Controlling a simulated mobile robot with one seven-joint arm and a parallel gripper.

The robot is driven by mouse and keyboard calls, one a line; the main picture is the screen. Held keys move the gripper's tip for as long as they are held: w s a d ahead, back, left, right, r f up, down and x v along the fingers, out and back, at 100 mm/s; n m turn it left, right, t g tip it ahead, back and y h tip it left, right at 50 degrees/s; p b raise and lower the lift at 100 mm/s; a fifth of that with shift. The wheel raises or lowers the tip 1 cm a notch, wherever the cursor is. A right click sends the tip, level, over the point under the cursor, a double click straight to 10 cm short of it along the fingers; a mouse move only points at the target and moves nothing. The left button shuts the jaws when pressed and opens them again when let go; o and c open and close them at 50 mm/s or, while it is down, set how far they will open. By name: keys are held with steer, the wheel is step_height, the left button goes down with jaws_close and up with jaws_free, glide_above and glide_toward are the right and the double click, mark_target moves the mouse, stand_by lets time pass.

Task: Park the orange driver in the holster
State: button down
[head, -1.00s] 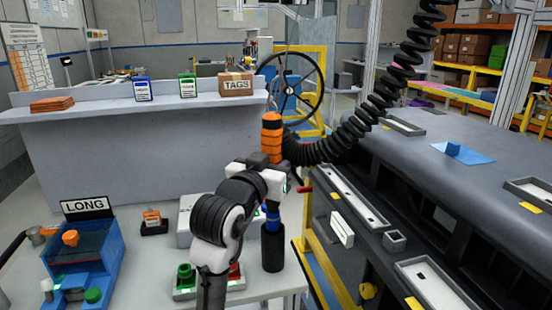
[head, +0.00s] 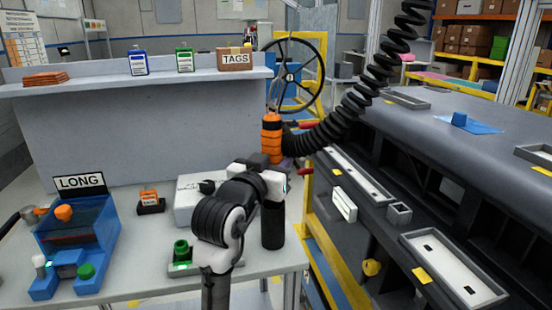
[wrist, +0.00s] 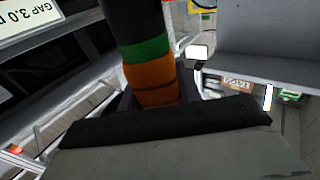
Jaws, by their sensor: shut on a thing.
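The orange driver (head: 271,138), an upright orange body with dark bands, stands at the end of the black coiled hose in the head view. My gripper (head: 272,162) is shut on it, above the bench's right end. In the wrist view the driver (wrist: 152,77) rises between the jaws, with a green band and a black part beyond the orange. The jaws hide part of its body.
The bench (head: 120,205) carries a blue LONG fixture (head: 78,240), a pale box (head: 190,208) and a green-knobbed box (head: 181,252). The dark dashboard module (head: 450,130) lies to the right, with a yellow frame (head: 330,255) between. The hose (head: 345,128) curves behind the driver.

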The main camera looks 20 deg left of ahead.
steer(key=shift+f+b, duration=1.1)
steer(key=shift+f, duration=0.8)
steer(key=c, duration=0.9)
jaws_free()
steer(key=s+a+b, duration=0.1)
steer(key=s, duration=1.2)
steer(key=shift+s+f+b, duration=0.2)
steer(key=shift+s+b, duration=0.2)
